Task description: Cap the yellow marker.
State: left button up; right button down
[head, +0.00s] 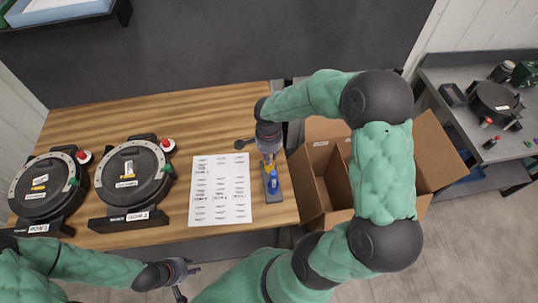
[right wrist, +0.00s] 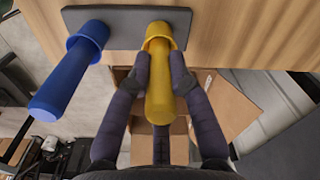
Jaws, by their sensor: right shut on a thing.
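The yellow marker (right wrist: 159,98) is between the fingers of my right gripper (right wrist: 160,75), which is shut on it. Its far end meets the wider yellow cap (right wrist: 161,31) on the dark grey stand (right wrist: 125,15); I cannot tell how deep it sits. The blue marker (right wrist: 62,85) stands in its own blue cap beside it, untouched. In the head view, my right gripper (head: 268,158) is over the far part of the stand (head: 279,196), with the blue marker (head: 273,184) nearer. My left gripper (head: 184,281) is empty at the table's front, its fingers apart.
A printed sheet (head: 220,190) lies left of the stand. Two round black devices (head: 134,176) (head: 48,188) stand further left. An open cardboard box (head: 312,190) is close to the right. A small dark tool (head: 243,143) lies behind the sheet.

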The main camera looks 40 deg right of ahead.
jog(key=c, duration=1)
grip_release()
jog(key=shift+c, duration=0.2)
notch_tip(320, 180, up, 12)
jog(key=shift+a, duration=0.1)
notch_tip(320, 180, up, 9)
jog(key=p, duration=0.9)
jog(key=shift+r+p, duration=0.25)
jog(key=shift+p, duration=0.05)
